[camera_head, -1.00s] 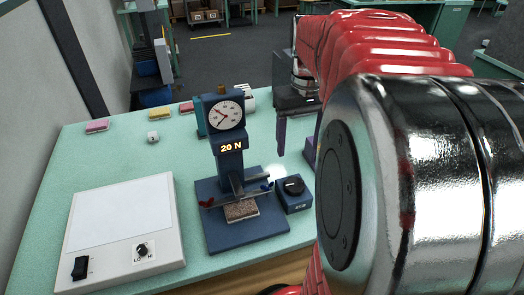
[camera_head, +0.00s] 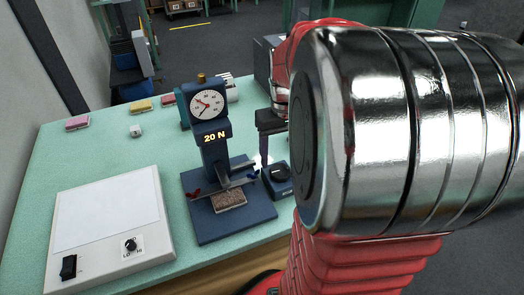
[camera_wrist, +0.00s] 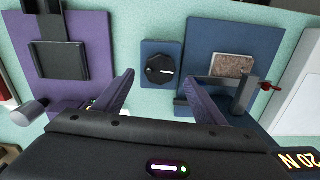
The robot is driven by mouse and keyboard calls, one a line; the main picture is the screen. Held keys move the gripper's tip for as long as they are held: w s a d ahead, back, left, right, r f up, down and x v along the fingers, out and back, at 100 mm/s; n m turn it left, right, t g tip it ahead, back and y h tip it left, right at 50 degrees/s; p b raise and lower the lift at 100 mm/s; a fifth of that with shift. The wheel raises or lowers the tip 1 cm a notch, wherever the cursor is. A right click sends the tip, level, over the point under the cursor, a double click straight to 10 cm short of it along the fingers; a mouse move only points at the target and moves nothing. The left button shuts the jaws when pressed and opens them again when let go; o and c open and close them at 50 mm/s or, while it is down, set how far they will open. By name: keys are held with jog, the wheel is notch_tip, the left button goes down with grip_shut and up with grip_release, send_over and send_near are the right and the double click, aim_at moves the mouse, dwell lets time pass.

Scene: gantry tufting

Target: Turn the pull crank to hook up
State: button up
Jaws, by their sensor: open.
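The crank is a round black knob with a white mark, on a small blue box (camera_head: 278,190) beside the tester. In the wrist view the knob (camera_wrist: 160,70) lies between and beyond my open gripper's two purple fingers (camera_wrist: 157,79), with its mark pointing right. No lettering on the box is readable. In the head view one purple finger (camera_head: 264,150) hangs just above and behind the box; my arm hides the other. The blue tester (camera_head: 215,150) has a round dial (camera_head: 207,104) and a lit "20 N" display. A brown tuft sample (camera_head: 228,199) lies on its base.
A white panel box (camera_head: 108,215) with a switch and a small knob stands at the left. A purple plate (camera_wrist: 90,50) with a black part lies on the other side of the crank box in the wrist view. Coloured pads (camera_head: 78,123) lie at the back left.

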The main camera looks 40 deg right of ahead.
aim_at(280, 170)
jog(key=shift+f, duration=2.4)
jog(key=shift+c, duration=0.4)
jog(key=c, duration=1)
jog(key=shift+m, duration=2.6)
